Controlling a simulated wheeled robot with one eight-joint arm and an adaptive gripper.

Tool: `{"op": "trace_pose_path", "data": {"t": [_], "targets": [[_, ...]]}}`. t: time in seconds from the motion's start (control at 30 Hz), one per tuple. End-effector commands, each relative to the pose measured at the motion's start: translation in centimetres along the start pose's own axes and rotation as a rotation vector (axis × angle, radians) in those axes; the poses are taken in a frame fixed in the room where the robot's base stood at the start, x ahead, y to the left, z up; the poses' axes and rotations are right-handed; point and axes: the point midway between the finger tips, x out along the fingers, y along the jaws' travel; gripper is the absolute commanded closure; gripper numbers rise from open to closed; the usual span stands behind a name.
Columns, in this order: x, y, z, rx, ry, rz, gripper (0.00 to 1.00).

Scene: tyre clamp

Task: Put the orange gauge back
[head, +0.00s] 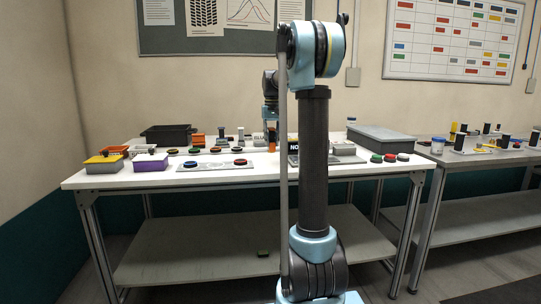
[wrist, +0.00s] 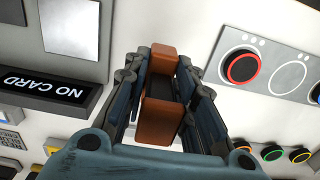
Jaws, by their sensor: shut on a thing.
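My gripper (wrist: 172,95) is shut on the orange gauge, an orange-brown block (wrist: 160,118) with a dark middle, which sits between the two fingers in the wrist view. In the head view my gripper (head: 271,118) is over the back middle of the white table, with the orange gauge (head: 272,140) below it. Whether the gauge touches the table is unclear. Another orange item (head: 198,140) stands further left on the table. The spot the gauge belongs to cannot be made out.
A "NO CARD" display (wrist: 48,92) lies left of my gripper in the wrist view. A pale panel with a red-ringed black disc (wrist: 243,67) and an empty circle is at right. A black bin (head: 168,136), yellow-lidded box (head: 103,164), purple box (head: 150,162) and grey case (head: 380,138) stand on the table.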

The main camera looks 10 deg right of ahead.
Motion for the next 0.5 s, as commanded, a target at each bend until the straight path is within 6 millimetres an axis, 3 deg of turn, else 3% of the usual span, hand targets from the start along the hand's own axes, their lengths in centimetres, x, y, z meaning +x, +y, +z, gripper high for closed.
{"op": "trace_pose_path", "data": {"t": [0.27, 0.5], "targets": [[1.9, -0.3, 0.0, -0.003, 0.000, 0.000, 0.94], [4.9, -0.3, 0.0, -0.003, 0.000, 0.000, 0.94]]}}
